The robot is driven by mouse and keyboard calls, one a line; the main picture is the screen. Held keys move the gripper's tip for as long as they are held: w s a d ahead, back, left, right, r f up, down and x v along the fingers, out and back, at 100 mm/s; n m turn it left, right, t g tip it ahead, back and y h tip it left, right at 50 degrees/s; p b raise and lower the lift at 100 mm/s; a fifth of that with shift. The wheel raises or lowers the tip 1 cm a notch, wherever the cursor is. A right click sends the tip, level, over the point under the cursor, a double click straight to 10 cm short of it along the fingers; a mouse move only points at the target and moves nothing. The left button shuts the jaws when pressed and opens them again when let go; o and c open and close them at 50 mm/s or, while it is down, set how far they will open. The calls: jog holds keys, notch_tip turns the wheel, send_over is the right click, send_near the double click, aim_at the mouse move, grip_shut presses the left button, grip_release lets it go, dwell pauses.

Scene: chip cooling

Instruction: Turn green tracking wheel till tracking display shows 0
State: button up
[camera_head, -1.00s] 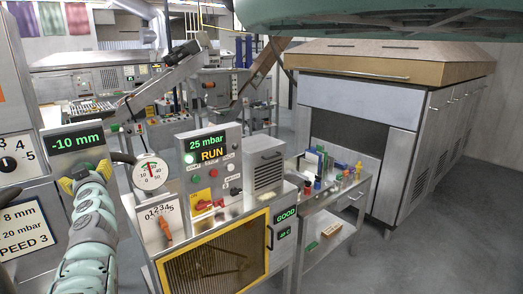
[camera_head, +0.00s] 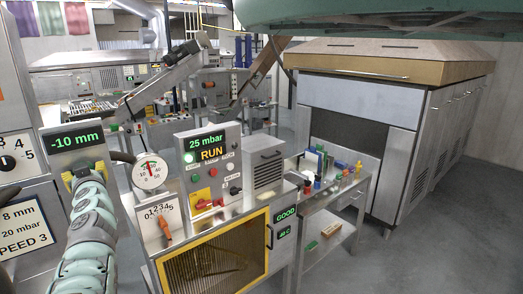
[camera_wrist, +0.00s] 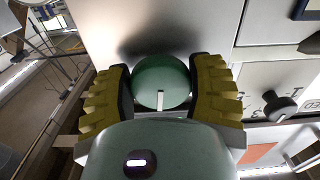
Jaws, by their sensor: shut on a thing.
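The tracking display (camera_head: 77,140) is a dark panel that reads "-10 mm" in green in the head view. The green tracking wheel (camera_wrist: 161,78) sits between the two yellow ribbed fingers of my gripper (camera_wrist: 160,92) in the wrist view. The wheel is a round green knob with a white mark that points down in that picture. The fingers are shut on it from both sides. In the head view my gripper (camera_head: 83,178) is just below the display, and my arm hides the wheel.
A control box (camera_head: 211,168) reading "25 mbar" and "RUN" and a round gauge (camera_head: 150,171) stand right of my arm. A 0-to-5 dial panel (camera_head: 162,225) is below the gauge. In the wrist view a black knob (camera_wrist: 279,105) is right of the wheel.

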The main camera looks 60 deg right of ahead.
jog(key=m, duration=0.4)
jog(key=shift+b, duration=0.35)
jog(key=m, duration=0.5)
jog(key=shift+a+r, duration=0.1)
jog(key=shift+r, duration=0.05)
jog(key=m, duration=0.3)
jog(key=shift+m, duration=0.3)
jog(key=m, duration=0.4)
jog(key=shift+r+m, duration=0.1)
jog(key=shift+m, duration=0.2)
jog(key=m+p, duration=0.1)
jog(key=m, duration=0.3)
jog(key=shift+r+m, duration=0.1)
jog(key=shift+m, duration=0.2)
jog(key=m, duration=0.8)
jog(key=shift+r+p, duration=0.15)
jog(key=shift+p, duration=0.25)
jog(key=shift+m, duration=2.2)
